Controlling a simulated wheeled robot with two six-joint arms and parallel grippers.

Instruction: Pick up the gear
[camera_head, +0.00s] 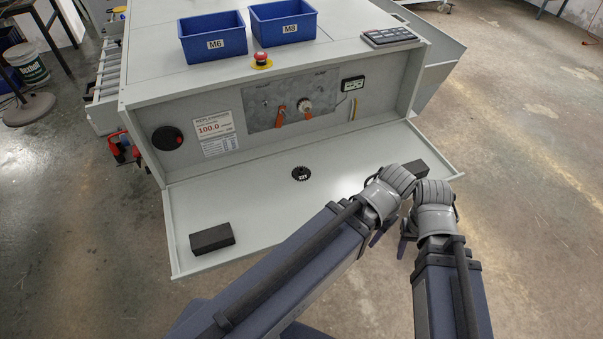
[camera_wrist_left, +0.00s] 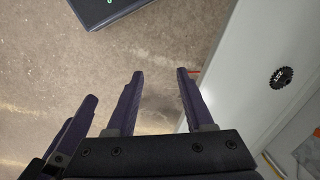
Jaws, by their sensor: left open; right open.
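The gear (camera_head: 300,173) is a small black toothed disc with white lettering. It lies flat on the pale fold-down shelf (camera_head: 262,208), near its middle. It also shows at the right in the left wrist view (camera_wrist_left: 281,77). My left gripper (camera_wrist_left: 160,73) is open and empty, with its two purple fingers apart over the floor beside the shelf. In the head view it is mostly hidden by its wrist, right of the gear. My right gripper (camera_head: 403,241) is open beside the left one, near the shelf's right front edge. Both are apart from the gear.
Behind stands a panel (camera_head: 291,100) with orange-handled controls. Blue M6 (camera_head: 214,44) and M8 (camera_head: 283,28) bins stand on top. The shelf around the gear is clear.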

